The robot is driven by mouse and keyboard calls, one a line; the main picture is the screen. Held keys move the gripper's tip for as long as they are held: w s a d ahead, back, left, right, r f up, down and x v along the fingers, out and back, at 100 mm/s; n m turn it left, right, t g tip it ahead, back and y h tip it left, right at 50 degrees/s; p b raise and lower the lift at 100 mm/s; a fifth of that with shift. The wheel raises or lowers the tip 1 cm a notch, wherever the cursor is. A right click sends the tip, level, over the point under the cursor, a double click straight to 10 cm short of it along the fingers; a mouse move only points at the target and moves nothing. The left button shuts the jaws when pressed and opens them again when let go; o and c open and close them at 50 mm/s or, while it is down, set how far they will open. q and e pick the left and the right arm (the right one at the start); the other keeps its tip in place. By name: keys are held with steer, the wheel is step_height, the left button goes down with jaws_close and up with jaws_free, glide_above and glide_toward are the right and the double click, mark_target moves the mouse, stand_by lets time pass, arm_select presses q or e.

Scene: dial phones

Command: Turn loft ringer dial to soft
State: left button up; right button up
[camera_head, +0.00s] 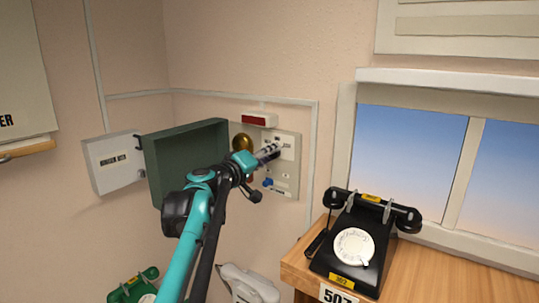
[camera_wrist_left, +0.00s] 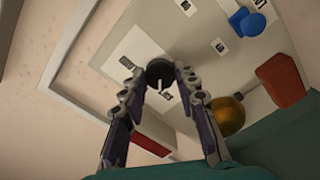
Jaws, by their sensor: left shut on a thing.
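The ringer panel (camera_head: 283,185) is a pale plate on the wall left of the window. My left gripper (camera_head: 270,152) reaches it from below and covers part of it. In the left wrist view, its fingers (camera_wrist_left: 158,82) are shut on a black round dial (camera_wrist_left: 159,67) with a short white mark. The dial sits on a pale label plate (camera_wrist_left: 128,52); I cannot read its setting. A blue knob (camera_head: 267,182) is lower on the panel; it also shows in the left wrist view (camera_wrist_left: 247,21). My right gripper is out of view.
A gold bell (camera_head: 242,142) and a red lamp box (camera_head: 260,119) are close to the panel. A dark green open box or cover (camera_head: 180,160) stands left of my gripper. A black dial phone (camera_head: 372,235) sits on the wooden desk (camera_head: 445,280) at right.

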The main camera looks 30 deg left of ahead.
arm_select(q)
steer(key=shift+n, duration=0.6)
steer(key=o, duration=1.2)
steer(key=shift+c, duration=0.2)
steer(key=shift+a, duration=0.1)
steer(key=shift+s, duration=0.1)
steer(key=s, duration=1.1)
steer(key=shift+s+a, duration=0.4)
steer(key=shift+a, duration=0.05)
